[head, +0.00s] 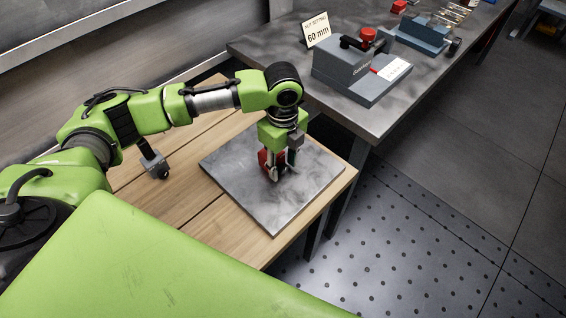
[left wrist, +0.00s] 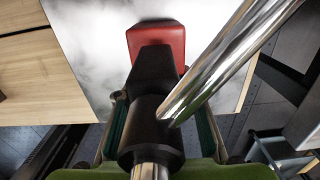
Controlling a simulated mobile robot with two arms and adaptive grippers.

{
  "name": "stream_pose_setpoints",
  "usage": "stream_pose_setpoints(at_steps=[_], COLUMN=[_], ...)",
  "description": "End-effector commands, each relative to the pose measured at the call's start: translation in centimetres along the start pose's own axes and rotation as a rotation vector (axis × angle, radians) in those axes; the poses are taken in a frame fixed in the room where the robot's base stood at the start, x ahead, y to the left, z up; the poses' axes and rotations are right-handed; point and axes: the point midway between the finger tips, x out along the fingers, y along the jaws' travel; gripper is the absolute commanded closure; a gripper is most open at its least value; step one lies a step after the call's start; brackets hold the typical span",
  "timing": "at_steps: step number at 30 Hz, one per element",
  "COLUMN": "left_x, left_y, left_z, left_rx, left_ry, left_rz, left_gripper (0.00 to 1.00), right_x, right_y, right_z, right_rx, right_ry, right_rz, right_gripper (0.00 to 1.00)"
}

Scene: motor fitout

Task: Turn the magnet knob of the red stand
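The red stand (head: 265,158) is on the grey metal plate (head: 274,216), partly hidden behind my left gripper (head: 279,172). In the left wrist view the stand's red block (left wrist: 157,42) lies ahead, with a black part (left wrist: 155,90) in front of it and a chrome rod (left wrist: 222,60) slanting up to the right. My left gripper's fingers (left wrist: 160,128) are spread, one on each side of the black part, with a gap visible at the right. I cannot tell whether either finger touches the knob. My right gripper is not in view.
On the dark bench (head: 350,122) behind are a blue-grey block (head: 345,72), a "60 mm" sign (head: 316,31) and another blue-grey device (head: 420,38). The plate's front is clear.

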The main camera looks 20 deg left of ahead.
Motion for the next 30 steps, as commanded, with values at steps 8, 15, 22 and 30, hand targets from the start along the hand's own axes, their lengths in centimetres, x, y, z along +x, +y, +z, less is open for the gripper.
stream_pose_setpoints(at_steps=[8, 15, 22, 30], left_x=[0.2, 0.2, 0.1, 0.4], left_y=[0.0, 0.0, 0.3, 0.8], left_z=[0.0, 0.0, 0.0, 0.1], left_rx=[0.001, 0.001, 0.0, -0.001], left_ry=[0.0, 0.0, 0.001, 0.0], left_rz=[0.0, 0.0, -0.056, -0.284], left_gripper=[0.63, 1.0, 1.0, 1.0], right_x=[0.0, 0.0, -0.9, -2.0], right_y=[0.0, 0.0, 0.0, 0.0], right_z=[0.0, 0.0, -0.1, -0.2], right_rx=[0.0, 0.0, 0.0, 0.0], right_ry=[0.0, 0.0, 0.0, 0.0], right_rz=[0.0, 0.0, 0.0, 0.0], right_gripper=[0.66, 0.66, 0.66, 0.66])
